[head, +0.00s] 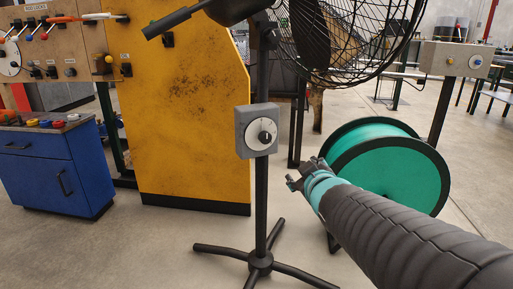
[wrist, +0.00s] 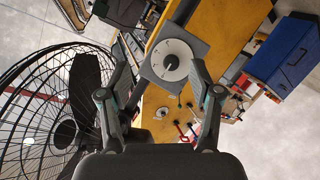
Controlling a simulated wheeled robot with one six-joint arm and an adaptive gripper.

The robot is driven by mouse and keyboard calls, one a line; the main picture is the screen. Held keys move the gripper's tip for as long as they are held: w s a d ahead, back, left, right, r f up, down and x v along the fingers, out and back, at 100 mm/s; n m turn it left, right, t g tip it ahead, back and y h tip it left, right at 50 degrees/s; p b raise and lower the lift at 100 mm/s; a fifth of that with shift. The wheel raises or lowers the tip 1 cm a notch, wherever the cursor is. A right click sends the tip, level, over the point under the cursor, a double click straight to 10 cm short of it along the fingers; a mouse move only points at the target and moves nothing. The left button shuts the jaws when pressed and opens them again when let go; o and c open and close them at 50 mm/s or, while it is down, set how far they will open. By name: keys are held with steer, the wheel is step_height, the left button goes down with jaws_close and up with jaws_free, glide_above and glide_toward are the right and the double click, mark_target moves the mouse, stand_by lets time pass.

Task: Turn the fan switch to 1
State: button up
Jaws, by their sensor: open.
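The fan switch (head: 257,131) is a grey box with a white round dial and a dark knob, mounted on the fan's black stand. In the wrist view the switch (wrist: 172,62) shows ahead, between and beyond my fingertips. The dial's marks are too small to read. The fan (head: 345,35) has a black wire cage above and right of the switch; it also fills the left of the wrist view (wrist: 60,115). My gripper (head: 299,178) is open and empty, to the right of and below the switch in the head view, apart from it. In the wrist view its two fingers (wrist: 160,85) are spread.
A yellow cabinet (head: 185,110) stands behind the switch. A teal spool (head: 385,160) is behind my arm. A blue drawer unit (head: 50,165) is at left, below a pegboard with knobs. The stand's black feet (head: 262,262) spread on the floor. A grey control box (head: 455,60) stands at right.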

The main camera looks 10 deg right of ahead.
mark_target(267, 139)
steer(key=w+a+n+t+y, duration=0.1)
steer(key=w, duration=0.5)
steer(key=w+a+n+t+y+b, duration=0.1)
steer(key=w+a+n+y, duration=0.1)
steer(key=w, duration=0.4)
steer(key=w+a+r+n+y+b, duration=0.1)
steer(key=w+a+n, duration=0.1)
steer(key=w, duration=0.4)
steer(key=shift+w+a+t, duration=0.15)
steer(key=shift+w+t, duration=0.05)
steer(key=shift+t, duration=0.2)
steer(key=shift+c, duration=0.2)
steer(key=c, duration=1.1)
